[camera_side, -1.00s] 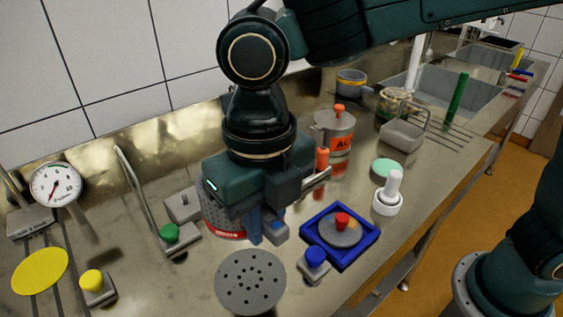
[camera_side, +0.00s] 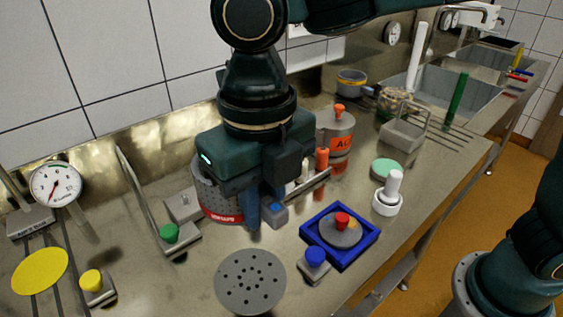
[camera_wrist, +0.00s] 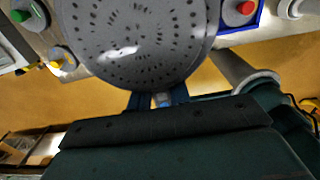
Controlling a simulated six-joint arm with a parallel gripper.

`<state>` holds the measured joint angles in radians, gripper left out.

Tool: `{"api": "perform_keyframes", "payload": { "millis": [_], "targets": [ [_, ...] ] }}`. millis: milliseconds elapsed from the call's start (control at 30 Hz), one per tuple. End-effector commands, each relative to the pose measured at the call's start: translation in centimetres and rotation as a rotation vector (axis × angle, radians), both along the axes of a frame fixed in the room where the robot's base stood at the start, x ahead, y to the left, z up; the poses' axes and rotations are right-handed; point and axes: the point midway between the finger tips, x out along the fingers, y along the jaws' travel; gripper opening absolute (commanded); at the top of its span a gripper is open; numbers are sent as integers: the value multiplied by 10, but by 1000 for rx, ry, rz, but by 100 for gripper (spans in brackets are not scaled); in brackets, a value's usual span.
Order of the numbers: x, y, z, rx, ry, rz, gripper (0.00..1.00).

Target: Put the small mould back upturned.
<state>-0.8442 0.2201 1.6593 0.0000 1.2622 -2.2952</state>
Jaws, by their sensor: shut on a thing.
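The grey perforated mould (camera_side: 209,199) has a red lettered band along its lower edge in the side view. My gripper (camera_side: 254,211) points down with its blue fingers shut on the mould's near edge, and it holds the mould beside the fingers. In the wrist view the mould's round, hole-dotted grey face (camera_wrist: 135,35) fills the top middle, directly beyond my gripper (camera_wrist: 158,102). The gripper's body hides part of the mould in the side view. I cannot tell its exact height above the counter.
A flat perforated disc (camera_side: 250,282) lies in front. Green (camera_side: 169,232), blue (camera_side: 315,256) and yellow (camera_side: 92,281) knobbed blocks stand around it. A blue square tray (camera_side: 369,238) holds a red-knobbed disc. An orange-labelled can (camera_side: 338,130) stands behind, right of my gripper.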

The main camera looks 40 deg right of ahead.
Motion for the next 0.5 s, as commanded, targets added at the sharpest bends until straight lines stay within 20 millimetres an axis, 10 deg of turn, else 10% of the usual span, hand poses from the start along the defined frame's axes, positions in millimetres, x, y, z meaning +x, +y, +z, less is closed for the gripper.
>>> {"api": "perform_keyframes", "payload": {
  "millis": [267,500],
  "targets": [
    [34,-4,-2,0,0,-54,0],
    [102,-22,-10,-1,1,-163,0]
  ]
}}
